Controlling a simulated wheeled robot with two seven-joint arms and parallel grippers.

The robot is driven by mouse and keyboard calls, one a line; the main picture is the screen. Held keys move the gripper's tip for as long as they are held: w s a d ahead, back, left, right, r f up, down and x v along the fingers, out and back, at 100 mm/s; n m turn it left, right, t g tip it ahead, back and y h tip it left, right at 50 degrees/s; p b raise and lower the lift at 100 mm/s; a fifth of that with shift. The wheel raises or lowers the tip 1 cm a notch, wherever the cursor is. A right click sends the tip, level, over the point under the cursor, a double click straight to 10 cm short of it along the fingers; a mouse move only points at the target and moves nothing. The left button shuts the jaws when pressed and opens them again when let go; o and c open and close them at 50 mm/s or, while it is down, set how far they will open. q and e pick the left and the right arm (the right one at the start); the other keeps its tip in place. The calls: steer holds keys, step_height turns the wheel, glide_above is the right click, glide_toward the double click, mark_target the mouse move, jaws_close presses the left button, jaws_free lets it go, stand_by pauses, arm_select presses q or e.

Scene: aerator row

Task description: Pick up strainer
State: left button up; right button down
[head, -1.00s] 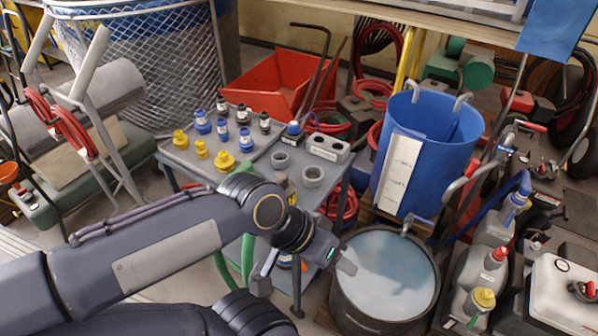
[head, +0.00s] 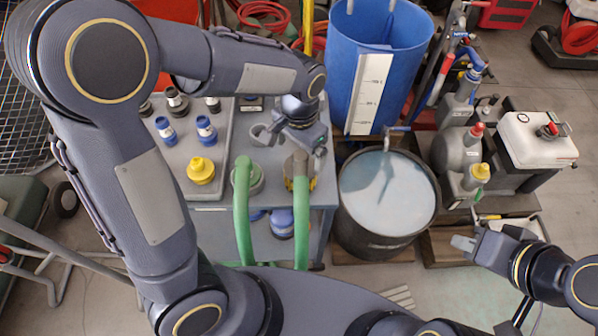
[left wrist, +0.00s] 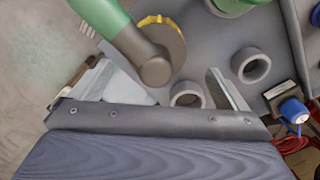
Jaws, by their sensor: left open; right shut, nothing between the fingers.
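No part is clearly recognisable as the strainer. The likeliest is the brownish elbow end (head: 300,166) of a green hose, beside a yellow toothed part on the grey cart. In the left wrist view the elbow (left wrist: 152,62) and yellow toothed part (left wrist: 164,38) show large, close to the fingers. My left gripper (head: 303,143) is above the cart by this hose end; in the left wrist view its fingers (left wrist: 160,72) are apart, with the elbow and a grey ring (left wrist: 187,95) showing between them. Contact cannot be told. My right gripper (head: 464,243) is shut and empty at right.
The grey cart (head: 215,216) also carries a yellow fitting (head: 201,170) and blue fittings (head: 206,128). A second green hose (head: 242,205) runs beside the first. A dark water tub (head: 388,245) and blue barrel (head: 392,40) stand right. Grey bottles (head: 455,150) stand beyond.

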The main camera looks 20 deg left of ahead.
arm_select(q)
steer(key=f, duration=0.6)
steer(key=shift+s+d+f, duration=0.15)
steer(key=shift+s, duration=0.05)
steer(key=shift+c, duration=0.4)
steer(key=c, duration=1.2)
